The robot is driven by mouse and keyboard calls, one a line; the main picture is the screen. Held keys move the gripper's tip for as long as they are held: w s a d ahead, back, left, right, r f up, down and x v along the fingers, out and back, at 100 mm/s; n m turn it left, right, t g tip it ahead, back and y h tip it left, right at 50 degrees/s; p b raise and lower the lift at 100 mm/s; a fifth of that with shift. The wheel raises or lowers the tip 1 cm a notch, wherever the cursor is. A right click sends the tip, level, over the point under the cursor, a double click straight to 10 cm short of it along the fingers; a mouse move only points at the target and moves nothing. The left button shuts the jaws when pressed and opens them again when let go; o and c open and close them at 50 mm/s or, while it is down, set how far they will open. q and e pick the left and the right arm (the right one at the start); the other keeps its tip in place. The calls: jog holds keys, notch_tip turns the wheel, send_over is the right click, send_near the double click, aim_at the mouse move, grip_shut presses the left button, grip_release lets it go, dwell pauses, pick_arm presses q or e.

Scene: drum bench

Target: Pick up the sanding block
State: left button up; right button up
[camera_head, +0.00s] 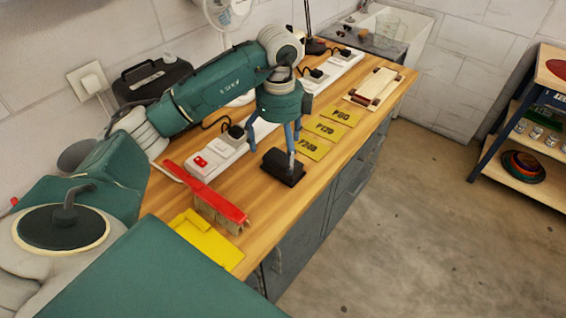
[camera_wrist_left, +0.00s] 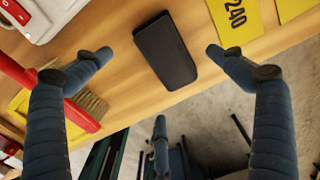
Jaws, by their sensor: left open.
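The sanding block, a black oblong block (camera_head: 283,167), lies on the wooden bench near its front edge. In the left wrist view the block (camera_wrist_left: 165,50) shows between the two upper fingers, with bench showing on both sides of it. My left gripper (camera_head: 273,143) has its blue fingers spread around and above the block. Its fingers (camera_wrist_left: 158,55) are open and hold nothing. One finger passes in front of the block in the head view, so I cannot tell whether it touches. My right gripper is not in view.
A power strip (camera_head: 215,158) runs behind.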

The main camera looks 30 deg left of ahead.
aim_at(279, 162)
pick_arm(q)
jog(key=shift+a+f, duration=0.1)
jog(key=shift+f, duration=0.6)
notch_tip(279, 162, down, 4)
jog(key=shift+f+p, duration=0.2)
jog(key=shift+p, duration=0.95)
jog(key=shift+f, duration=0.25)
jog(key=shift+w, duration=0.1)
jog(key=shift+c, duration=1.3)
jog(key=c, duration=1.4)
jog(key=shift+c, duration=0.2)
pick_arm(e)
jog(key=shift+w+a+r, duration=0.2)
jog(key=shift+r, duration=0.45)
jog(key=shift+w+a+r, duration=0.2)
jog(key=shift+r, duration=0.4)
